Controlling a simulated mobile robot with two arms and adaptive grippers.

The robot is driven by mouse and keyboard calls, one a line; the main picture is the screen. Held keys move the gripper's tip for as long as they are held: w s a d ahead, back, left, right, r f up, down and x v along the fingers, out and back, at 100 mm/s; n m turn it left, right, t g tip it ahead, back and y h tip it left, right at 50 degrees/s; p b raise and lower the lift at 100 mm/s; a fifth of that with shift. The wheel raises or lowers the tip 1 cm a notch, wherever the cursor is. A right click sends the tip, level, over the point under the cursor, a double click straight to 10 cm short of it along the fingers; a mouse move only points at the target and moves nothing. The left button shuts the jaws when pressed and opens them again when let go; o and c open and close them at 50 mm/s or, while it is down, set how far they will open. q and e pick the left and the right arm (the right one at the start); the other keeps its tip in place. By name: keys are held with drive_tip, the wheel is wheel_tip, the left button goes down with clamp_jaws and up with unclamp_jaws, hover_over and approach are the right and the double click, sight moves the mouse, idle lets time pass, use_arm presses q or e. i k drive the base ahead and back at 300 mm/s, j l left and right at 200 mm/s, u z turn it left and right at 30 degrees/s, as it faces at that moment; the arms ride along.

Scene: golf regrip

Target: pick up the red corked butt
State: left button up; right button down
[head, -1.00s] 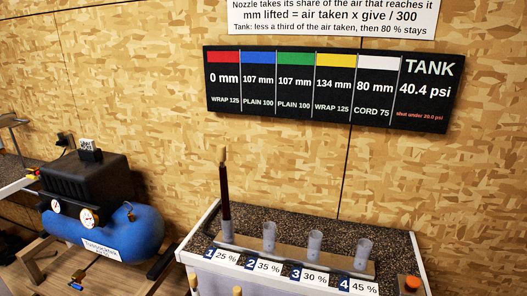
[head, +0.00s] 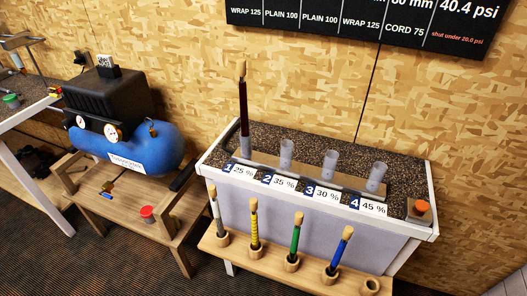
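The red corked butt (head: 243,105) stands upright and tall at the back left of the white-edged bench, a dark red shaft with a pale cork-coloured top. Its lower end is in the grey holder at station 1, behind the "1 25%" label (head: 239,170). Neither of my grippers shows in the head view.
Clear cups at stations 2 (head: 286,155), 3 (head: 329,164) and 4 (head: 376,177) look empty. The front shelf (head: 312,277) holds grey, yellow, green and blue corked butts, plus an empty ring (head: 371,286). An orange button (head: 421,207) is at right; a blue tank (head: 140,147) at left.

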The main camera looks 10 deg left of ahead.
sight(242, 64)
drive_tip(key=i+l+u, duration=0.2)
drive_tip(key=l, duration=0.2)
drive_tip(key=i+l+u, duration=0.2)
drive_tip(key=l, duration=0.25)
drive_tip(key=l+u, duration=0.15)
drive_tip(key=l, duration=0.3)
